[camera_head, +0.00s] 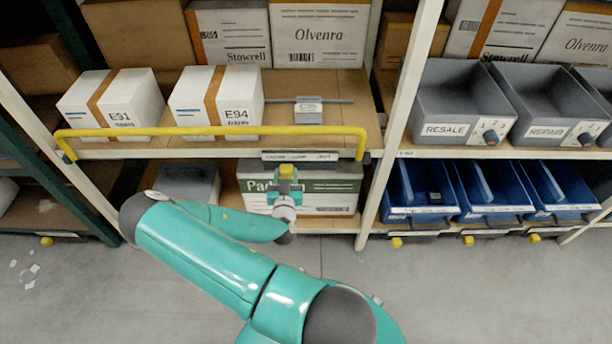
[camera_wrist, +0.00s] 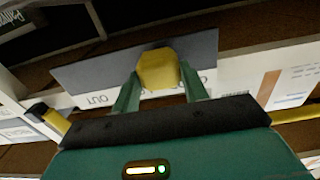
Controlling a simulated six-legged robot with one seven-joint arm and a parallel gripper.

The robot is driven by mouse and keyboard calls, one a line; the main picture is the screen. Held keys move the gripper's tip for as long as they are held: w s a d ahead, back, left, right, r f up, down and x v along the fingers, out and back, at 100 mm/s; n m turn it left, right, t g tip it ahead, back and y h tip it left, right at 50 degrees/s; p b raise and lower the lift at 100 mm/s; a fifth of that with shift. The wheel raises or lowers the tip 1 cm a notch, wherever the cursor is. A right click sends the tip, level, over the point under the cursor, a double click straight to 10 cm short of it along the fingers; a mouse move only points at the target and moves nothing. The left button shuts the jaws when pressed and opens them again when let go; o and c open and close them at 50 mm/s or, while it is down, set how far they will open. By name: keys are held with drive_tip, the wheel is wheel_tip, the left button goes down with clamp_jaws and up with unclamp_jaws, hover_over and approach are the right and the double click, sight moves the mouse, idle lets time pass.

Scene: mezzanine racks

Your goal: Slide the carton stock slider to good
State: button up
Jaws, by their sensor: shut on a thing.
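The carton stock slider shows as a yellow knob (camera_head: 287,171) just below a pale label strip (camera_head: 312,156) on the shelf's front edge. The knob is left of the strip's middle. The strip's print is too small to read here. In the wrist view the yellow knob (camera_wrist: 158,69) sits between my two green fingers, in front of a dark grey plate (camera_wrist: 85,72). Upside-down letters that look like OUT show beside it; other lettering is partly hidden by the fingers. My gripper (camera_head: 287,184) is shut on the knob, and it also shows in the wrist view (camera_wrist: 160,85).
A yellow rail (camera_head: 210,131) runs along the shelf front above the strip. White cartons E91 (camera_head: 115,104) and E94 (camera_head: 220,103) stand behind it. A green-and-white carton (camera_head: 335,190) lies behind my gripper on the lower shelf. Grey and blue bins stand at right. The floor in front is mostly clear.

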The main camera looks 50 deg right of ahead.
drive_tip(key=shift+w+a, duration=1.35)
drive_tip(key=shift+w, duration=0.15)
drive_tip(key=o, duration=1.4)
drive_tip(key=shift+w, duration=0.1)
drive_tip(key=shift+s+a, duration=0.2)
drive_tip(key=shift+s, duration=0.15)
drive_tip(key=v, duration=1.3)
drive_tip(key=shift+s, duration=0.1)
